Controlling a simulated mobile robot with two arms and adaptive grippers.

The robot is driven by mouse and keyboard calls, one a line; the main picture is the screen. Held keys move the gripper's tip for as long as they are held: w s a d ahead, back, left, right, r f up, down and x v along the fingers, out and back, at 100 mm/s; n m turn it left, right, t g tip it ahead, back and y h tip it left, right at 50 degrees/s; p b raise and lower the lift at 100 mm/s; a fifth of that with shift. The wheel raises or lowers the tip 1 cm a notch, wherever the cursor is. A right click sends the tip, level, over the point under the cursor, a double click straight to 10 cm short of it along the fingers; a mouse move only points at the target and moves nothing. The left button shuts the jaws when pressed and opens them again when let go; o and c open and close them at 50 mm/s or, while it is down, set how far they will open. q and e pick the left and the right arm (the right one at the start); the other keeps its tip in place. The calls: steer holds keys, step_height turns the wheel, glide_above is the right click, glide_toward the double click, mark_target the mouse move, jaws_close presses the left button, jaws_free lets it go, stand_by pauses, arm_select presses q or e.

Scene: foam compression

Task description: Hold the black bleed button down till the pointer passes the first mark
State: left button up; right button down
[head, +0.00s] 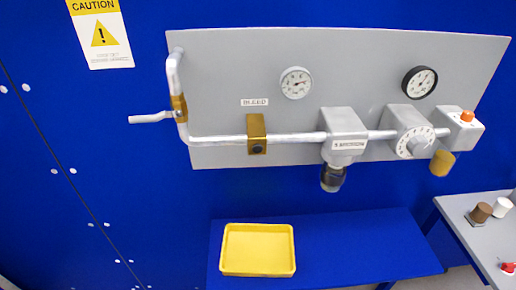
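The black bleed button (258,149) sits on the lower front of a brass block (256,124) on the silver pipe. The BLEED label (254,102) is just above it. A pale-rimmed gauge (296,83) is up and to the right of the button. A black-rimmed gauge (420,82) is farther right on the grey panel. Both dials are too small for me to read pointer against marks. Nothing touches the button. Neither of my grippers shows in the head view.
A lever (150,118) sticks out left of the pipe. A grey block (343,124), a white dial knob (415,143) and an orange button (467,116) are to the right. A yellow tray (258,272) is on the blue bench (345,240) below. A grey table (480,238) with small parts is at right.

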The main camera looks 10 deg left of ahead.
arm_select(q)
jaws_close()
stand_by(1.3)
